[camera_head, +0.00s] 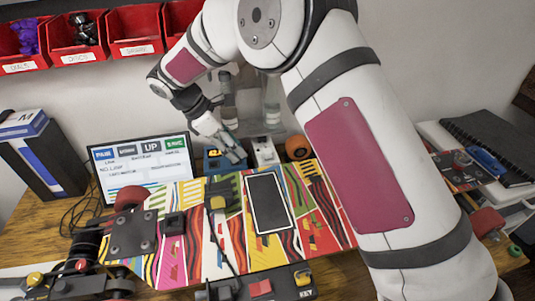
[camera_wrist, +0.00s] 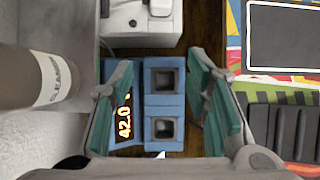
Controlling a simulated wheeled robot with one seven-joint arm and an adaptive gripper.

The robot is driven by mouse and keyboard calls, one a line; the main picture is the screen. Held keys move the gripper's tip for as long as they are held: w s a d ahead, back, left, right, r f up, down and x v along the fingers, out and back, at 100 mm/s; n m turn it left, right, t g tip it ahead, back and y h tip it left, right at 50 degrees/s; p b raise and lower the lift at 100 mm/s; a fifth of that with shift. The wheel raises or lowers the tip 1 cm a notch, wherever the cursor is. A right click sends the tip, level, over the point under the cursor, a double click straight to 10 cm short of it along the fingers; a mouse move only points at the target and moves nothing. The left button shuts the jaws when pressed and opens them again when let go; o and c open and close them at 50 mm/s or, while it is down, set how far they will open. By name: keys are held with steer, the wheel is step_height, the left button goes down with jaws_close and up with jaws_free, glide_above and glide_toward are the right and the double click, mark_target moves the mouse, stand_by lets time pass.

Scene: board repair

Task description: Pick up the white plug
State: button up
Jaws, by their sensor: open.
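My gripper (camera_head: 229,146) is open above the back of the workbench, over a blue device. In the wrist view its two green-padded fingers (camera_wrist: 163,95) stand on either side of the blue device's two square sockets (camera_wrist: 164,106), with nothing held between them. A white block-shaped object (camera_wrist: 140,22) lies at the top edge of the wrist view, beyond the fingers; it also shows in the head view (camera_head: 264,151) just right of my gripper. I cannot tell whether it is the white plug. A small white tip shows at the bottom of the blue device, mostly hidden.
The blue device has a lit display (camera_wrist: 124,122) reading about 42.0. A bottle labelled cleaner (camera_wrist: 40,75) stands close on the left in the wrist view. A skateboard deck (camera_head: 240,250) with a dark tablet (camera_head: 268,203) lies in front. A screen (camera_head: 142,168) stands left.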

mark_target(267, 150)
steer(key=d, duration=0.3)
steer(key=w+d, duration=0.1)
steer(key=d, duration=0.3)
steer(key=shift+w+p, duration=0.2)
steer(key=shift+p, duration=0.1)
steer(key=shift+x, duration=1.55)
jaws_close()
